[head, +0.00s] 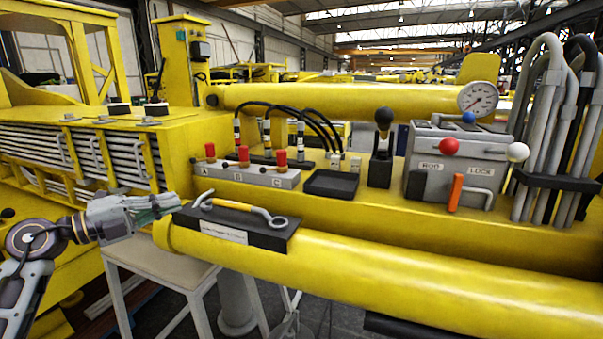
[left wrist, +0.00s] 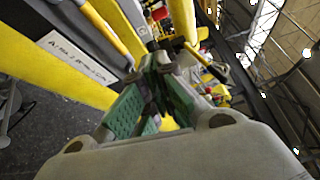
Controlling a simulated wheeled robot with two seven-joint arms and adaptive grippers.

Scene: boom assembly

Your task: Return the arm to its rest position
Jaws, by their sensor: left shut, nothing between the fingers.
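My left arm comes in from the left edge in the head view. My left gripper (head: 166,203) is shut and empty, its fingertips just left of the black tray (head: 265,238). In the left wrist view the gripper (left wrist: 157,85) shows green finger pads close together at the tips. A tool with a yellow grip and a ring end (head: 237,207) lies on the black tray, apart from the fingers. My right gripper is not in view.
A yellow boom (head: 420,275) runs across the front. Behind it stand red-capped valves (head: 243,155), a black lever (head: 382,140), a grey ROD LOCK box (head: 450,170), a gauge (head: 478,97) and grey pipes (head: 550,130). A pale stool (head: 165,266) stands below the gripper.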

